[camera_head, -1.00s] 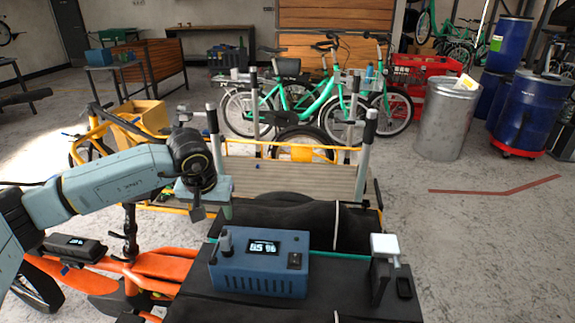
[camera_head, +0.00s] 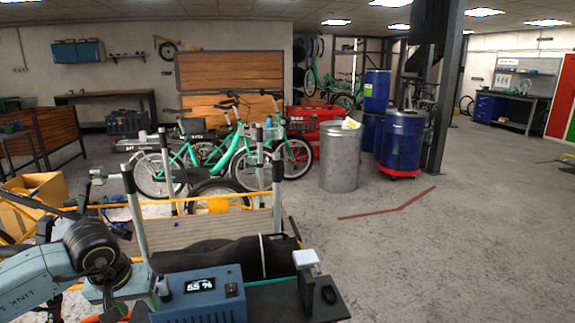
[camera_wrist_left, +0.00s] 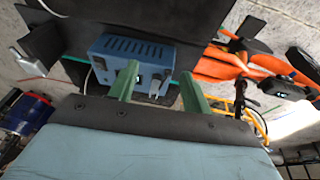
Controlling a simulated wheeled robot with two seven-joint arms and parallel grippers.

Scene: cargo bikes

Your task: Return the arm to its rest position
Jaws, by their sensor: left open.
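My left arm comes in at the lower left of the head view. Its gripper (camera_head: 132,302) points down beside the left end of a blue box, and the fingertips are hard to see there. In the left wrist view, the gripper (camera_wrist_left: 159,72) shows two green fingers spread apart with nothing held between them. The blue box (camera_head: 195,310), with a lit percent display and a dark knob, sits on the dark deck of a cargo bike. It also shows beyond the fingers in the left wrist view (camera_wrist_left: 118,50). My right arm is not in view.
The cargo bike's wooden bed (camera_head: 195,232) has upright posts around it. A white-topped clamp-like piece (camera_head: 306,260) stands right of the box. Green bikes (camera_head: 200,160), a metal bin (camera_head: 341,160) and blue barrels (camera_head: 402,140) stand behind. The floor at right is open.

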